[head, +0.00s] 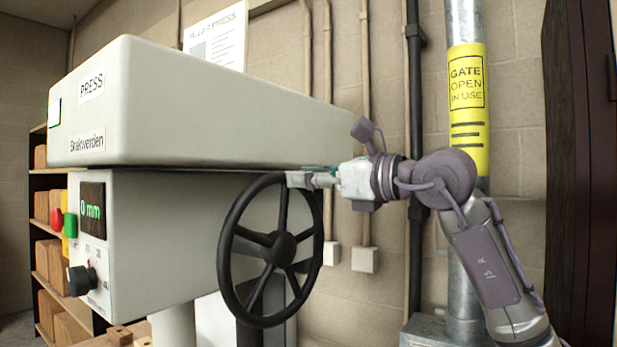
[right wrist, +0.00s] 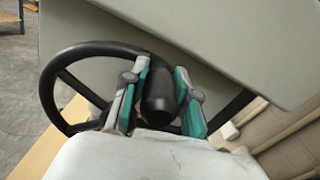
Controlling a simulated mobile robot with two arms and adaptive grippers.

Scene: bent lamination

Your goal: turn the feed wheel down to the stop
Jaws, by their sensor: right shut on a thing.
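The black spoked feed wheel (head: 283,250) stands upright on the side of the press (head: 160,215). My right gripper (head: 297,180) is at the top of its rim, shut on the wheel. In the right wrist view the teal-padded fingers of the right gripper (right wrist: 158,100) stand on both sides of a thick black cylindrical part of the feed wheel (right wrist: 157,92). The rim curves away to the left there. The green display (head: 91,211) on the press reads 0 mm. My left gripper is not in view.
A black knob (head: 81,279) and red and green buttons are on the press front. A shelf with boxes (head: 55,265) stands behind at left. A metal post with a yellow sign (head: 467,110) stands behind my right arm. Pipes run down the wall.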

